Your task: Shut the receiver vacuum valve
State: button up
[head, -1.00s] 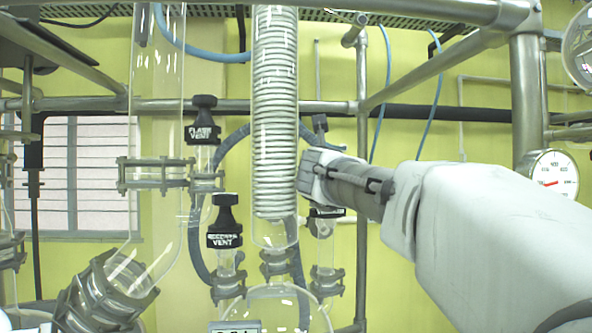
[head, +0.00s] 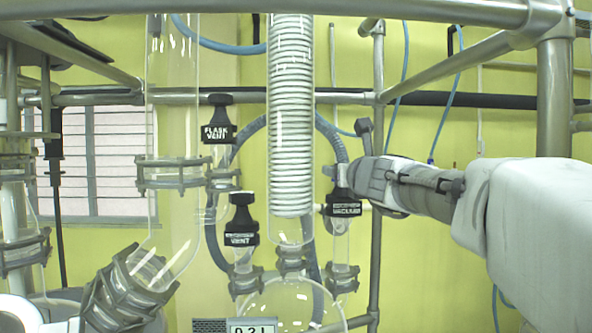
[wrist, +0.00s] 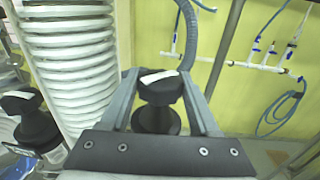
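The receiver vacuum valve has a black knob (head: 343,202) with a white label, on a clear glass stem right of the coil condenser. In the wrist view the black knob (wrist: 160,90) lies between my two fingers, with a light strip on its top. My gripper (head: 353,182) reaches in from the right at the knob in the head view. In the wrist view my gripper (wrist: 160,76) is open around the knob, with narrow gaps showing at its sides. Whether either finger touches the knob is hard to tell. The gripper partly hides the knob's right side in the head view.
The flask vent knob (head: 218,122) and another black vent knob (head: 242,220) stand to the left. The glass coil condenser (head: 291,120) is close beside the gripper on the left. A metal post (head: 378,250) and frame bars surround the area.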

jog(key=c, duration=0.6)
jog(key=shift+f+m+h+b, duration=0.15)
jog(key=shift+m+h+b, duration=0.45)
jog(key=shift+h+b, duration=0.4)
jog(key=m+h+b, duration=0.2)
jog(key=h, duration=0.1)
jog(key=shift+h, duration=0.3)
jog(key=m+g+h, duration=0.2)
jog(key=m+h, duration=0.1)
jog(key=h, duration=0.1)
jog(key=shift+a+r, duration=0.1)
jog(key=shift+r, duration=0.1)
jog(key=shift+m+g+h, duration=0.9)
jog(key=shift+m+h, duration=0.2)
jog(key=shift+h, duration=0.4)
jog(key=o, duration=1.1)
